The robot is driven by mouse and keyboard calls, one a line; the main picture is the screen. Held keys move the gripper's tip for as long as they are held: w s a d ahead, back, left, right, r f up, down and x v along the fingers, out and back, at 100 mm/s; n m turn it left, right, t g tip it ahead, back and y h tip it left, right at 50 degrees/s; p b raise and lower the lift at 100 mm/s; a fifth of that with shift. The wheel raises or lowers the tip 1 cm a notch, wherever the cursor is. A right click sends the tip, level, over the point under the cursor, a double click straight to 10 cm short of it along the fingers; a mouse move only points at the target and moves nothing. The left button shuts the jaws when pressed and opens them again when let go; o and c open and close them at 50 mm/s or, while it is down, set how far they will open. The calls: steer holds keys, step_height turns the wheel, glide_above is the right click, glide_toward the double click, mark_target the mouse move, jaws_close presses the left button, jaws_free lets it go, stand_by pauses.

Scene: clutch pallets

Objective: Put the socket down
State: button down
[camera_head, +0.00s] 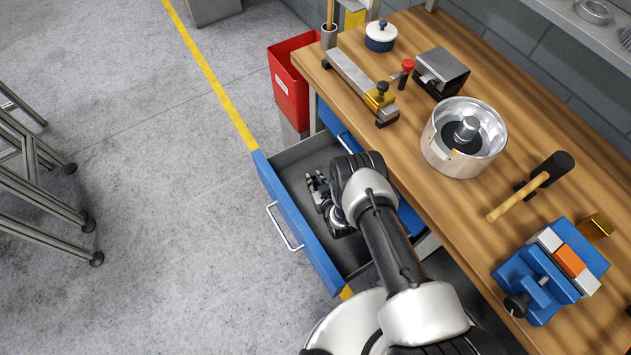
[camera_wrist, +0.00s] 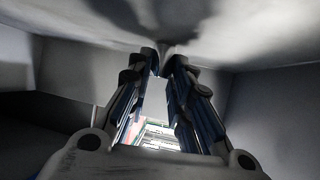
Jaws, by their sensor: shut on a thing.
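My gripper (camera_head: 316,186) is down inside the open blue drawer (camera_head: 301,232), near its front wall. In the wrist view my gripper (camera_wrist: 165,60) has its two fingers close together at the tips, shut on the socket (camera_wrist: 166,47). Only a small greyish bit of the socket shows between the fingertips, close to the drawer's grey inside surface. I cannot tell whether it touches that surface. In the head view the socket is hidden or too small to make out.
The wooden bench (camera_head: 440,205) stands right of the drawer. It carries a metal pot (camera_head: 440,150), a hammer (camera_head: 525,190), a blue vise (camera_head: 535,280) and a blue-white jar (camera_head: 380,37). A red bin (camera_head: 290,90) stands behind the drawer. The floor at left is clear near the drawer.

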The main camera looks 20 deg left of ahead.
steer(key=shift+f, duration=0.15)
steer(key=c, duration=1.4)
jaws_free()
steer(key=shift+c, duration=0.2)
steer(key=shift+s+d+r, duration=0.2)
steer(key=shift+s+r, duration=0.05)
steer(key=shift+r, duration=0.1)
steer(key=p+v, duration=0.5)
steer(key=v, duration=0.6)
steer(key=shift+s, duration=0.15)
steer(key=shift+r, duration=0.15)
